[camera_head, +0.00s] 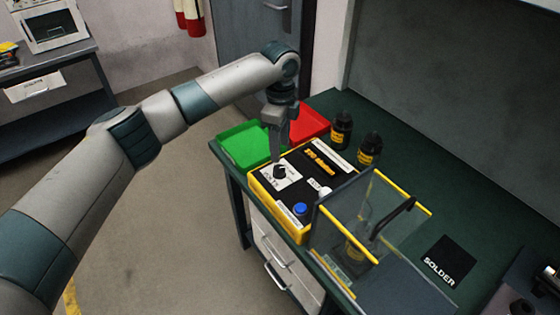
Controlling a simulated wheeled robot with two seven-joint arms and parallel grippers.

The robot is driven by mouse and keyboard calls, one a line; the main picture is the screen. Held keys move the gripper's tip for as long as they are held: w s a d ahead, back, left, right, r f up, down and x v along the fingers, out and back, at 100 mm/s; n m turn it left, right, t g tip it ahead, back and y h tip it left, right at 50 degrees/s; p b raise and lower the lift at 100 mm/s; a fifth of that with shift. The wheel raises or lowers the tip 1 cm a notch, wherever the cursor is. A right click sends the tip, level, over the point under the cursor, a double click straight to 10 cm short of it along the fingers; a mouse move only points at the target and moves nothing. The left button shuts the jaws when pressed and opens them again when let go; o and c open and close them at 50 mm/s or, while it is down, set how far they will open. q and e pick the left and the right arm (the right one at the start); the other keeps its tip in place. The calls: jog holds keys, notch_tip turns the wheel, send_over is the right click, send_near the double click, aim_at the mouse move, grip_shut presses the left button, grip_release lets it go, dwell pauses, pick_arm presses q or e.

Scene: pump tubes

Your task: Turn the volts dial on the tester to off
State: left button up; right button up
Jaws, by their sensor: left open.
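The tester (256,189) is a black-topped box with yellow edges on the green bench. Its volts dial (280,172) is a black knob on a white label at the tester's left end. The label's small markings are too small to read, so I cannot tell the dial's setting. A blue button (301,209) and a white knob (325,191) are also on the tester. My left gripper (279,155) points down just above the dial, its fingers open. Whether the fingertips straddle or touch the dial is unclear. My right gripper is not in view.
A green tray (232,148) and a red tray (318,124) lie behind the tester. Two dark bottles (341,131) stand behind it. A clear box with yellow edges and a black handle (393,217) stands close on the right. A black SOLDER mat (449,262) lies farther right.

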aim_at(280, 168)
pick_arm(q)
notch_tip(280, 168, down, 8)
jog(key=shift+f+p, duration=0.1)
jog(key=shift+p, duration=0.8)
jog(key=c, duration=1.1)
